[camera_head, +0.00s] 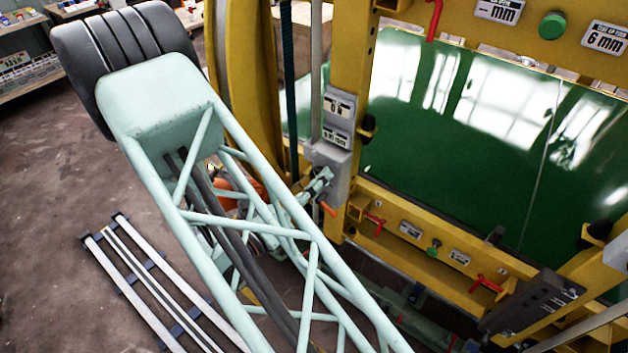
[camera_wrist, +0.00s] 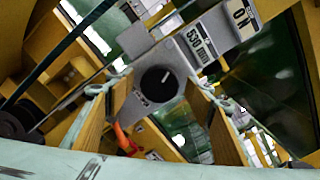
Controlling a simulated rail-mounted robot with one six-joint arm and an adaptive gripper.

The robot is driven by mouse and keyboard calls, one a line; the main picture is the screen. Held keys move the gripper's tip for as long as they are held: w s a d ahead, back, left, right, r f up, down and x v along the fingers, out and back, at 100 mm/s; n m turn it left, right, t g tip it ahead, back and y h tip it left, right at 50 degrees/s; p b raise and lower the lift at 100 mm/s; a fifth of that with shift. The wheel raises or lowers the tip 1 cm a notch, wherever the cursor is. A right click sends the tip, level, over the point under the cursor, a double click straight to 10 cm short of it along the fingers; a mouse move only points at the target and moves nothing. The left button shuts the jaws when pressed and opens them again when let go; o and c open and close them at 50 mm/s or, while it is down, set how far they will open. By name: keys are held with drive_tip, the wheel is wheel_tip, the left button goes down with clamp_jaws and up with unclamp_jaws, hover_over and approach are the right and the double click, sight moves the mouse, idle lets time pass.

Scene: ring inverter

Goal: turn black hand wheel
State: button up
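In the wrist view a round black wheel (camera_wrist: 158,83) with a white mark sits on the face of a grey box (camera_wrist: 182,58). It is the likeliest match for the black hand wheel. My gripper (camera_wrist: 157,98) is open, with one tan-padded finger to each side of the wheel. There appear to be gaps between wheel and fingers, but the depth is hard to judge. In the head view my gripper (camera_head: 318,185) is at the lower part of the grey box (camera_head: 331,160) on the yellow frame. The wheel is not clearly seen there.
An orange lever (camera_head: 328,209) hangs just below the box. Yellow posts (camera_head: 357,70) and a green panel (camera_head: 440,130) stand to the right. Red handles (camera_head: 487,284) are on the lower beam. Metal rails (camera_head: 150,280) lie on the floor at left.

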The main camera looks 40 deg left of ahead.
drive_tip(key=shift+s, duration=0.15)
drive_tip(key=s, duration=1.1)
drive_tip(key=shift+s+a, duration=0.2)
drive_tip(key=shift+s, duration=0.15)
idle(0.3)
idle(0.7)
